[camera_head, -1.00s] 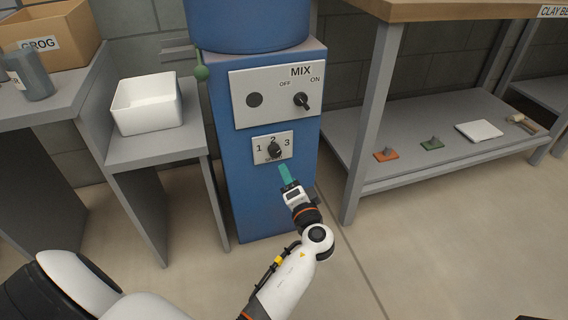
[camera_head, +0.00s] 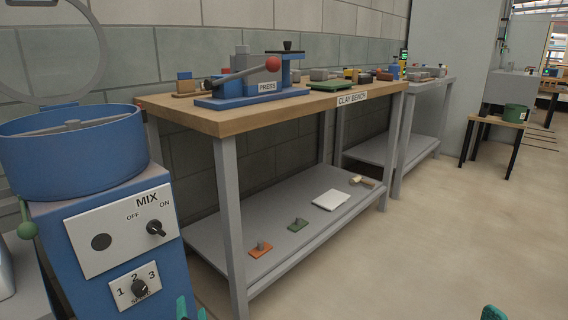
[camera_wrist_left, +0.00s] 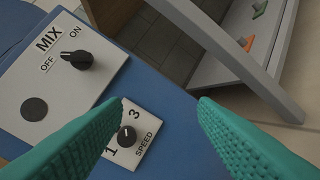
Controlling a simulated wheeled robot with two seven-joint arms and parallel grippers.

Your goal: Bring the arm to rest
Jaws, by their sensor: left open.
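My left gripper (camera_head: 191,312) shows only as teal fingertips at the bottom edge of the head view, in front of the blue mixer (camera_head: 172,283). In the left wrist view its two teal fingers (camera_wrist_left: 160,104) are apart with nothing between them. The speed knob (camera_wrist_left: 127,136) shows beyond and between the fingers, apart from them. The MIX switch (camera_wrist_left: 77,59) appears to point toward OFF. A teal tip of my right gripper (camera_head: 493,312) shows at the bottom right of the head view; the rest of it is cut off.
The clay bench (camera_head: 225,121) stands right of the mixer, with a blue press (camera_head: 262,92) on top. Its lower shelf (camera_head: 215,240) holds an orange float, a green float and a white slab. A small table (camera_head: 497,118) stands far right. The floor right of the bench is clear.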

